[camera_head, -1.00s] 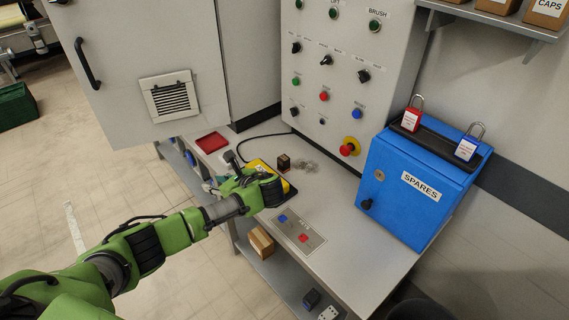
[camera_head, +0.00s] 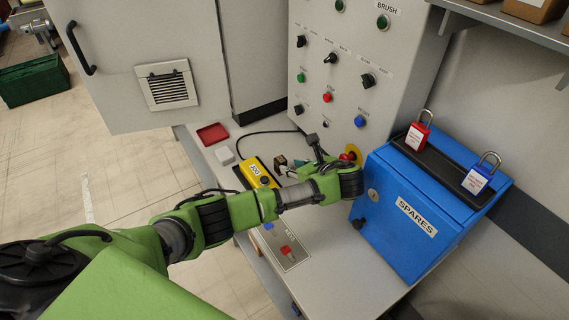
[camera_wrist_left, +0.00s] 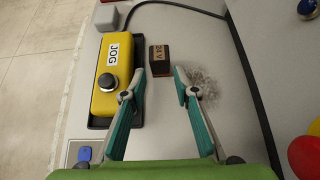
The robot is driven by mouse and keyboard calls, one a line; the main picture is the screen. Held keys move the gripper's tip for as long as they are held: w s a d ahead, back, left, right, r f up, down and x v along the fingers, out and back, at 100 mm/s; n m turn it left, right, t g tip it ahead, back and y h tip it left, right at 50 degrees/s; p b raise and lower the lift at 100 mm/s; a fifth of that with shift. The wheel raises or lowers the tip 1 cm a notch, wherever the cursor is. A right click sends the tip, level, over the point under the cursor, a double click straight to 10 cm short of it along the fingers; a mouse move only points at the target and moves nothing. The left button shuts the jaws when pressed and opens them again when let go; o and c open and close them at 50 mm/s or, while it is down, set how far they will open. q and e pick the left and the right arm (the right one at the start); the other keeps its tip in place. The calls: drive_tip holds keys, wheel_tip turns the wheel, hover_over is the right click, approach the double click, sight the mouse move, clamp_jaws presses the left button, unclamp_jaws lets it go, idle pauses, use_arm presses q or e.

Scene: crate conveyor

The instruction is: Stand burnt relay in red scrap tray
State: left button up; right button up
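The relay (camera_head: 280,162), a small dark block with an orange-brown top marked 24 V, stands on the bench beside a sooty patch; it also shows in the left wrist view (camera_wrist_left: 159,60). The red scrap tray (camera_head: 212,134) lies at the bench's far left and looks empty; it is outside the wrist view. My left gripper (camera_head: 298,169) is low over the bench, just to the right of the relay. In the wrist view the left gripper (camera_wrist_left: 160,80) has its fingers apart and empty, with the relay just beyond the fingertips. My right gripper is not in view.
A yellow JOG pendant (camera_head: 257,173) lies left of the relay, with a grey block (camera_head: 225,156) behind it. A black cable (camera_wrist_left: 240,50) runs along the bench. The blue SPARES box (camera_head: 410,215) and red emergency button (camera_head: 348,156) are close on the right.

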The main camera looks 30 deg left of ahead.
sight(281, 164)
use_arm(q)
drive_tip(key=x, duration=0.2)
drive_tip(key=shift+w+a+f, duration=0.1)
drive_tip(key=shift+a+f, duration=0.1)
drive_tip(key=shift+a, duration=0.2)
drive_tip(key=shift+w+a+f, duration=0.2)
drive_tip(key=shift+f, duration=0.05)
drive_tip(key=shift+w+a+f, duration=0.1)
drive_tip(key=shift+f, duration=0.05)
drive_tip(key=x, duration=0.4)
drive_tip(key=shift+a+f, duration=0.1)
drive_tip(key=shift+f, duration=0.05)
drive_tip(key=shift+w+a+f, duration=0.15)
drive_tip(key=shift+a, duration=0.05)
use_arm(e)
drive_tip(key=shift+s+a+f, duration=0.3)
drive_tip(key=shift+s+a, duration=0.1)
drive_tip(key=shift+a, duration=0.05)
use_arm(q)
clamp_jaws()
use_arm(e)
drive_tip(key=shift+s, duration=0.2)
